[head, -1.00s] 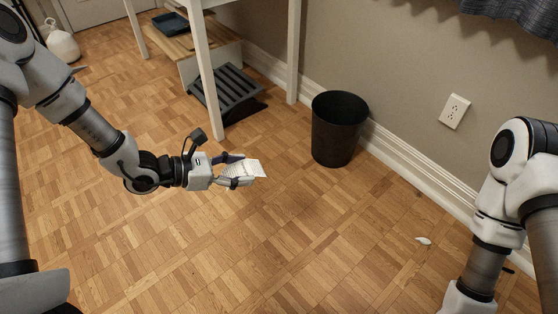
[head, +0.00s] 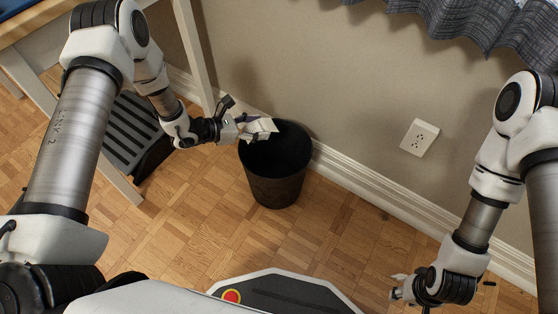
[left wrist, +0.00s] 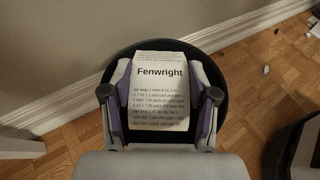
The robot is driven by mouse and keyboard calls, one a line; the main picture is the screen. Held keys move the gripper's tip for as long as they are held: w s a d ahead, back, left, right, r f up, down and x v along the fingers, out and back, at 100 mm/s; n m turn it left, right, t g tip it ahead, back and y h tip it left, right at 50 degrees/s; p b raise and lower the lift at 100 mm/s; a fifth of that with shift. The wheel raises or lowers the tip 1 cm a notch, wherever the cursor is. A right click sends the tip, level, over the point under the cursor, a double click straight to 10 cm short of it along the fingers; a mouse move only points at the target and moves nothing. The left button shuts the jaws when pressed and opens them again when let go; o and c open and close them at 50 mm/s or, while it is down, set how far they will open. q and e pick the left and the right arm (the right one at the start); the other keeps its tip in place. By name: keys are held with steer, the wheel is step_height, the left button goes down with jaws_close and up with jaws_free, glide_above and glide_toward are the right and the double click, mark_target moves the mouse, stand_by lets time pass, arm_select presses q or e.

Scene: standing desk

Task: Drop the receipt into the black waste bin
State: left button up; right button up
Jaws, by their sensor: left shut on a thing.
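The receipt (head: 262,126) is a white printed slip. In the left wrist view the receipt (left wrist: 160,95) reads "Fenwright" and lies between my two fingers. My left gripper (head: 252,126) is shut on it. It is above the mouth of the black waste bin (head: 274,186), near its left rim. In the left wrist view the dark bin (left wrist: 211,65) shows behind and around the receipt, so the slip is over the opening. The bin stands upright on the floor. My right gripper (head: 397,287) is low at the right, away from the bin; its finger opening is unclear.
The bin stands near the wall and white baseboard (head: 340,172). A desk leg (head: 190,55) and a black slatted footrest (head: 130,130) are to its left. A wall outlet (head: 420,137) is at the right. Small pale scraps (left wrist: 266,69) lie on the wood floor.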

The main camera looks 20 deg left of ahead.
arm_select(q)
step_height(320, 180, down, 9)
steer(key=d+b, duration=0.2)
steer(key=b, duration=0.2)
steer(key=shift+w+r, duration=0.15)
steer(key=shift+w, duration=0.3)
steer(key=o, duration=0.7)
steer(key=v, duration=1.2)
